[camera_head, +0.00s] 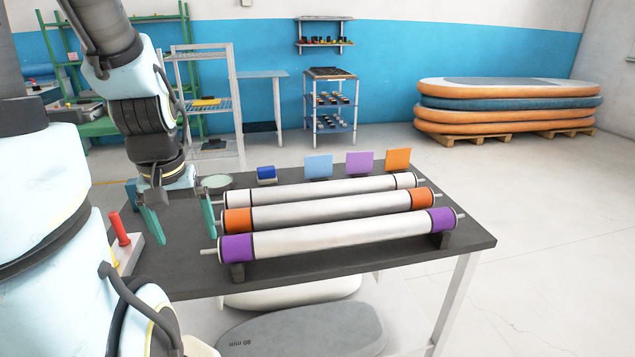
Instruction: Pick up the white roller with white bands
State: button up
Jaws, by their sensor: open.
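Three white rollers lie side by side on a dark table. The roller with white bands (325,190) is the farthest back, with thin dark rings near its ends. The roller with orange bands (330,208) lies in the middle. The roller with purple bands (340,234) is nearest, on dark supports. My gripper (181,226) is open and empty, its two teal fingers pointing down at the table's left side. It is left of the rollers' left ends and apart from them.
Blue, purple and orange cards (359,162) stand along the back of the dark table (290,266). A small blue object (266,173) and a round dish (217,182) are nearby. A red-handled item (119,229) sits at the left. Stacked boards (505,105) lie far right.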

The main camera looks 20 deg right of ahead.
aim_at(251, 197)
jog(key=l+u, duration=0.25)
jog(key=l, duration=0.25)
jog(key=k+l+u, duration=0.1)
jog(key=l+u, duration=0.15)
jog(key=l, duration=0.2)
jog(key=k+l+u, duration=0.1)
jog(key=l+u, duration=0.15)
jog(key=l, duration=0.25)
